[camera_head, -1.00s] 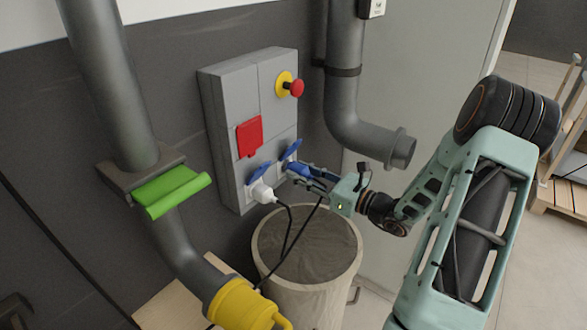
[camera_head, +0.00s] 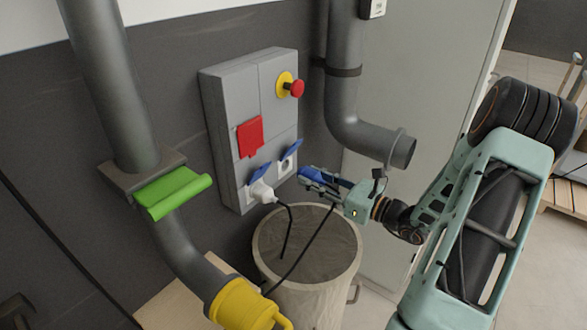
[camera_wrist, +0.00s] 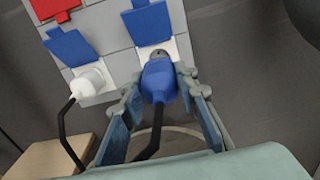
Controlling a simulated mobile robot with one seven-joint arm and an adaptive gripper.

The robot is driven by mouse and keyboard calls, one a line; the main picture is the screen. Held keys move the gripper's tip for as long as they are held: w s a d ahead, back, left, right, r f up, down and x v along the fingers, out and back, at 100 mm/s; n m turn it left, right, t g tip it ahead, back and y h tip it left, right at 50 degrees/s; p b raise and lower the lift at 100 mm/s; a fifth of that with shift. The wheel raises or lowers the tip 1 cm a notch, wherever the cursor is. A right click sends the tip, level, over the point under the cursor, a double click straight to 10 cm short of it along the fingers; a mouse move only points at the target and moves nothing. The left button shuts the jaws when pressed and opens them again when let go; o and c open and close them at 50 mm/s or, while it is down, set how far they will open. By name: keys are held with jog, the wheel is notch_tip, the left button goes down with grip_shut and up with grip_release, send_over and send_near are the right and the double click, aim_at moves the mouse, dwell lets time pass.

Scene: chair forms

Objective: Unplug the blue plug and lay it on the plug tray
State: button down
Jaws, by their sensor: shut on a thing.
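The blue plug (camera_wrist: 159,82) is between the fingers of my gripper (camera_wrist: 160,100), with its black cable hanging below. In the head view my gripper (camera_head: 312,177) is shut on the blue plug (camera_head: 318,172) in front of the grey panel. The right socket (camera_head: 287,164), under a raised blue flap, is exposed and the plug is apart from it. A white plug (camera_head: 263,191) sits in the left socket, also under a blue flap. I cannot make out a plug tray.
The grey panel (camera_head: 232,100) also carries a red flap (camera_head: 249,136) and a red button (camera_head: 297,89). A round bin (camera_head: 300,290) stands below. Grey pipes (camera_head: 345,100) flank the panel, one with a green handle (camera_head: 172,196). A wooden surface (camera_head: 182,306) shows at lower left.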

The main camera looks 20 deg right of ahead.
aim_at(324, 184)
jog(key=shift+s, duration=0.1)
dwell(0.3)
jog(key=shift+p+v, duration=0.3)
jog(key=shift+v, duration=2.25)
